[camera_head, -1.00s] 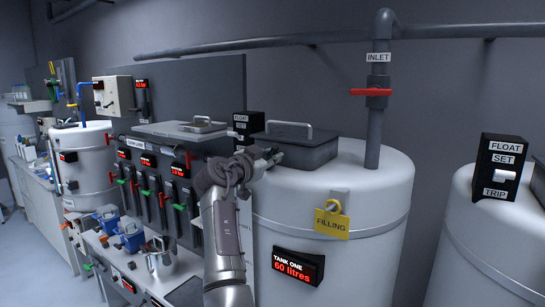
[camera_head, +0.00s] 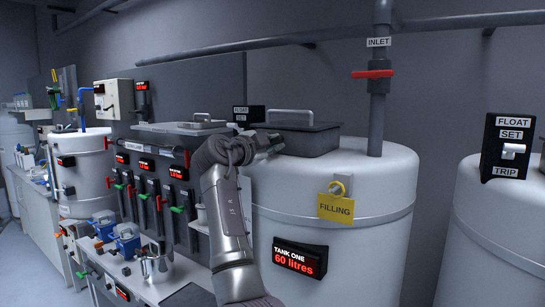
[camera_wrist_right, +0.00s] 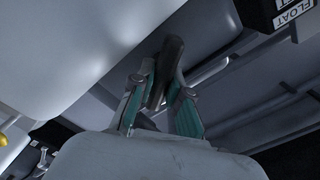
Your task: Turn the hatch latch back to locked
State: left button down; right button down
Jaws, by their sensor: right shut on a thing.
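Tank one (camera_head: 375,195) is a large white tank with a dark rectangular hatch (camera_head: 312,139) on top. The hatch has a pale bar handle and looks closed. My right gripper (camera_head: 270,146) is at the hatch's left front side, low over the tank top. In the right wrist view the right gripper (camera_wrist_right: 160,92) has its teal-padded fingers shut on a dark lever, the hatch latch (camera_wrist_right: 172,58). In the head view the hand hides the latch, and its exact angle cannot be told. My left gripper is not in view.
A yellow FILLING tag (camera_head: 335,207) hangs on the tank front. A black float box (camera_head: 507,147) stands on the right tank. A bench with blue devices lies left of my arm.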

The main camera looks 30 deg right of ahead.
jog(key=m+b, duration=0.1)
jog(key=m, duration=0.1)
jog(key=shift+s+d+f+m, duration=0.1)
jog(key=shift+m, duration=0.3)
jog(key=shift+m+b, duration=0.7)
jog(key=shift+m, duration=1.2)
jog(key=c, duration=1.1)
grip_release()
jog(key=shift+d, duration=0.1)
jog(key=shift+f, duration=0.1)
